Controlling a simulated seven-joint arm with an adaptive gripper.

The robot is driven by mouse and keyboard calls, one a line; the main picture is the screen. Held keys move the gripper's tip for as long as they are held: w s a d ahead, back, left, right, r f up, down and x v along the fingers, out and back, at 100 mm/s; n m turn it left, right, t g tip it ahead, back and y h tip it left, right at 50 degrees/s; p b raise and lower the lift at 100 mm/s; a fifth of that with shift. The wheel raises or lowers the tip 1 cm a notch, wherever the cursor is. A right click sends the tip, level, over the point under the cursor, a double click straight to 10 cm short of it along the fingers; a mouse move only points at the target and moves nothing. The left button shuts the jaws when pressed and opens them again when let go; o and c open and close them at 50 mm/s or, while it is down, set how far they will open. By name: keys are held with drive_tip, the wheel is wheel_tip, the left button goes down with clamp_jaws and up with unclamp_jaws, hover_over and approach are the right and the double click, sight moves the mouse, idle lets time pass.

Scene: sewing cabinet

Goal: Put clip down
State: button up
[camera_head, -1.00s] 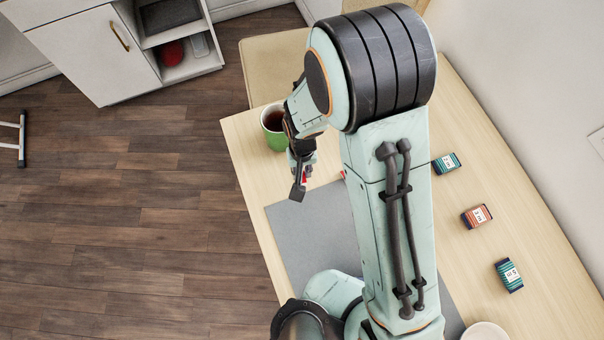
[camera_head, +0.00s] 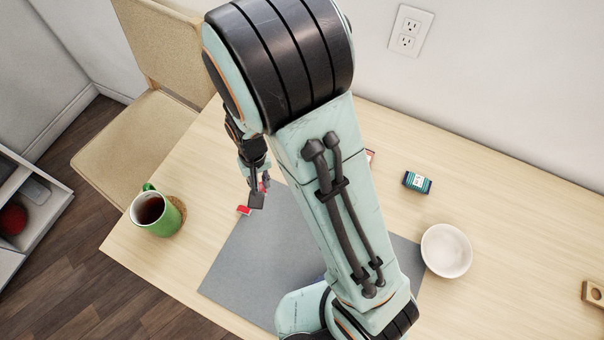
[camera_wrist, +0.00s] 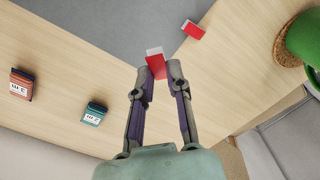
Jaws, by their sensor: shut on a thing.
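A red clip (camera_wrist: 155,66) with a pale, whitish end sits at the fingertips of my gripper (camera_wrist: 165,72) in the wrist view. My gripper is shut on it. In the head view my gripper (camera_head: 258,196) points down near the far left edge of the grey mat (camera_head: 240,262), and only a little red shows at its fingers. I cannot tell the held clip's exact height.
A green mug (camera_head: 156,216) with dark liquid stands on a coaster (camera_head: 178,208) at the left. A white bowl (camera_head: 446,251) and a teal box (camera_head: 417,182) are at the right. In the wrist view a reddish box (camera_wrist: 21,84) stands left of the teal one. My arm hides part of the mat.

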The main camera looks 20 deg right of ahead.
drive_tip(key=s+d+m, duration=0.2)
drive_tip(key=d+m, duration=0.5)
drive_tip(key=d, duration=1)
drive_tip(key=m, duration=1.2)
hover_over(442, 247)
wheel_tip(442, 247, down, 8)
drive_tip(key=shift+r, duration=0.1)
drive_tip(key=o, duration=0.4)
